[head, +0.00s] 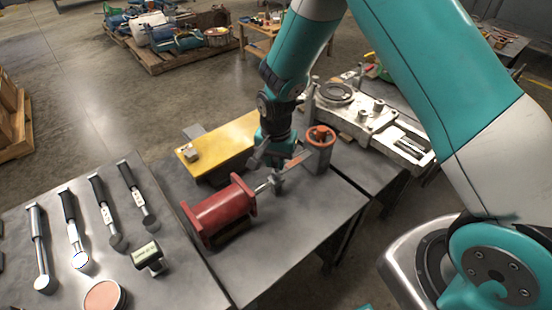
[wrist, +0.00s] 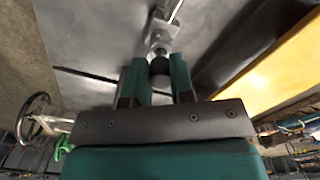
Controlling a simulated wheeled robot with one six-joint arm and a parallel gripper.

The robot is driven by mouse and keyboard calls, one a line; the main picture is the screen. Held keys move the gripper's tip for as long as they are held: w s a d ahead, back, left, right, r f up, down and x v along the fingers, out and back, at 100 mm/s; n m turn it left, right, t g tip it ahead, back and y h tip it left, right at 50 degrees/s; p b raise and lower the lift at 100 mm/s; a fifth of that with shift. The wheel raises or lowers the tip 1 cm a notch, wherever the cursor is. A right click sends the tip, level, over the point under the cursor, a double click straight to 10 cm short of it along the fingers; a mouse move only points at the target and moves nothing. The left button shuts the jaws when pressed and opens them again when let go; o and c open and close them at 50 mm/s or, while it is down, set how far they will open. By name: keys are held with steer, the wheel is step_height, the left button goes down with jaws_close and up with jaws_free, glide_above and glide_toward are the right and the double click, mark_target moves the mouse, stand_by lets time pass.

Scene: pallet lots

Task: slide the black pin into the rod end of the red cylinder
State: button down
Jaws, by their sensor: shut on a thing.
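The red cylinder (head: 222,208) lies on the grey metal table, its bright rod pointing to the upper right. The rod end (head: 276,183) is just below my gripper (head: 268,162) in the head view. In the wrist view, the two teal fingers of my gripper (wrist: 158,75) are shut on a dark round piece, the black pin (wrist: 159,66). The metal rod end (wrist: 160,43) shows just beyond the fingertips. The pin's lower part is hidden, so I cannot tell whether it touches or enters the hole.
A yellow block (head: 228,145) lies behind the cylinder. Several gauges or hammer-like tools (head: 108,212) lie at the left. The table (head: 290,240) is clear in front of the rod.

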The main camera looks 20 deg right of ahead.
mark_target(276, 161)
steer(key=shift+f+b, duration=0.55)
steer(key=shift+f, duration=0.45)
steer(key=c, duration=0.9)
jaws_free()
step_height(276, 161, up, 18)
steer(key=shift+f+p, duration=0.25)
steer(key=shift+p, duration=0.2)
